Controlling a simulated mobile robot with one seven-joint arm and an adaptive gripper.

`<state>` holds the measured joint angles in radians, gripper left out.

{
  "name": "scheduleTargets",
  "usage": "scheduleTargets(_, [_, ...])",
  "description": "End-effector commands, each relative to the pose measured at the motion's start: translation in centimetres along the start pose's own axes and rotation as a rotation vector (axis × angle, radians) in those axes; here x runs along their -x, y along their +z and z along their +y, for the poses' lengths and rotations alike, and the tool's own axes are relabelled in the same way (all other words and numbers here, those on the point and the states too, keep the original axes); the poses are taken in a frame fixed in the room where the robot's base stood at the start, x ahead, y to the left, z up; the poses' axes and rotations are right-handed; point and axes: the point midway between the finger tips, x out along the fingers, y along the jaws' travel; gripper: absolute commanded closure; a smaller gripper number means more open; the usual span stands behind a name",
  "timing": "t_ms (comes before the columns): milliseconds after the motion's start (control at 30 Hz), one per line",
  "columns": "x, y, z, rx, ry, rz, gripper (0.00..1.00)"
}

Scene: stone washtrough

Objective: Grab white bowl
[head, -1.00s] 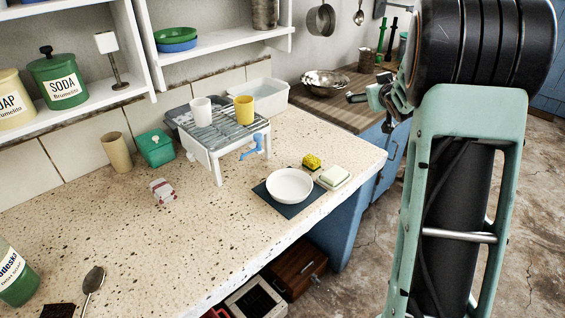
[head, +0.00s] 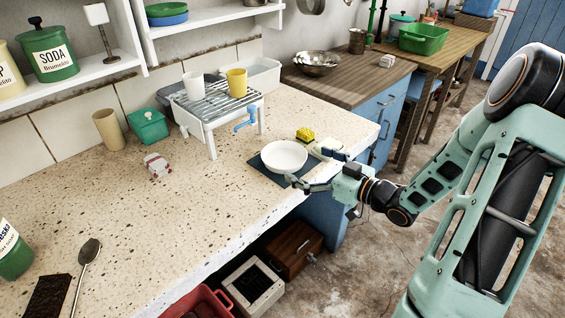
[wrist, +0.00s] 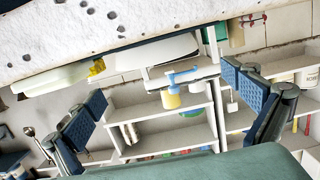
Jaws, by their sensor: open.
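The white bowl (head: 284,155) sits upright on a dark blue mat (head: 268,175) near the counter's front edge. My gripper (head: 316,170) is open and empty at the bowl's right front side, with one finger near its front rim and the other near the pale soap block. I cannot tell whether a finger touches the bowl. In the wrist view, which is upside down, the bowl (wrist: 158,50) shows edge-on beyond the gap between my spread fingers (wrist: 163,88).
A yellow sponge (head: 305,134) and a pale soap block (head: 327,147) lie close behind and right of the bowl. A wire rack (head: 217,98) with a white cup (head: 194,86) and a yellow cup (head: 237,82) stands behind.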

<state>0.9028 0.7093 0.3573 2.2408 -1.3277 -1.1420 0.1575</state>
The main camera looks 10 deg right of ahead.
Motion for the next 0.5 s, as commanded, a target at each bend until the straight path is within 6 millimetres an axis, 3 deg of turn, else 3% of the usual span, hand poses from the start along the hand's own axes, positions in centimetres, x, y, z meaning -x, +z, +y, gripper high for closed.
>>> scheduleTargets(200, [-3.3,0.1,0.0,0.002,-0.001,-0.001,0.0])
scheduleTargets(500, [-5.5,0.6,0.1,0.0,-0.001,-0.002,0.0])
